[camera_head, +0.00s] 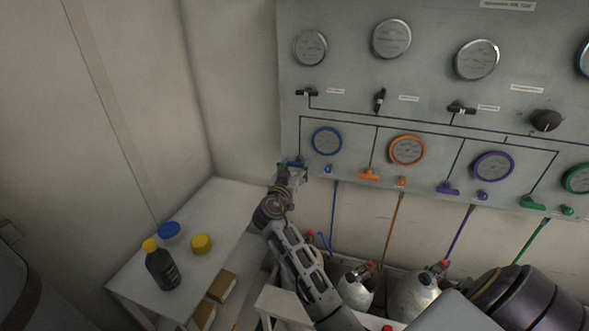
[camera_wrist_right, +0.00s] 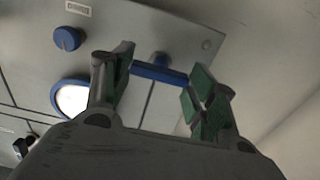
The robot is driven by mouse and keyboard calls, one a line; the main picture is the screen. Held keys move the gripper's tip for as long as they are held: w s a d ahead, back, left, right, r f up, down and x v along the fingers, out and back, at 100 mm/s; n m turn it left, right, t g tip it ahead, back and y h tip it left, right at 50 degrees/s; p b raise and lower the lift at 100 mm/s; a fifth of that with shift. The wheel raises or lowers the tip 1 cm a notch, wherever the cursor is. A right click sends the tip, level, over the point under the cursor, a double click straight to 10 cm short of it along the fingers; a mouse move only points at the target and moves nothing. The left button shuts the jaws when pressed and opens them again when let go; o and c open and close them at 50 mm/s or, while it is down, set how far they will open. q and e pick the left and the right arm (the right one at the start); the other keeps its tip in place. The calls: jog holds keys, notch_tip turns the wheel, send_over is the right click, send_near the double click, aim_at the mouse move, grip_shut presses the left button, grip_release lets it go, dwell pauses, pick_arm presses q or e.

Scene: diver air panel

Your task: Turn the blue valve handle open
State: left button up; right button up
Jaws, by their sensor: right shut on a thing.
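The blue valve handle (camera_head: 295,163) is a small bar at the lower left corner of the grey panel (camera_head: 350,80). In the head view it is partly covered by my right gripper (camera_head: 289,172). In the wrist view the blue handle (camera_wrist_right: 160,73) lies crosswise between the two green-padded fingers of my right gripper (camera_wrist_right: 160,78). The fingers are shut on the handle, one at each end. The handle's stem shows behind it. My left gripper is not in view.
A blue-rimmed gauge (camera_head: 327,141) and a small blue knob (camera_head: 328,169) sit right of the handle. Orange (camera_head: 369,175), purple (camera_head: 447,188) and green (camera_head: 533,203) handles follow along the panel. Cylinders (camera_head: 414,293) stand below. A white table (camera_head: 215,205) holds a dark bottle (camera_head: 162,268).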

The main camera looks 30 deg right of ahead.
jog(key=shift+n, duration=0.5)
jog(key=shift+r+n+b, duration=0.1)
jog(key=shift+n+b, duration=0.2)
jog(key=shift+n, duration=0.9)
jog(key=n, duration=0.3)
jog(key=shift+n, duration=0.3)
jog(key=n+p, duration=0.2)
jog(key=n, duration=0.2)
jog(key=shift+r, duration=0.1)
jog(key=n+p, duration=0.1)
jog(key=n, duration=0.2)
jog(key=shift+p, duration=0.3)
jog(key=shift+n+p, duration=0.45)
jog(key=shift+n, duration=0.55)
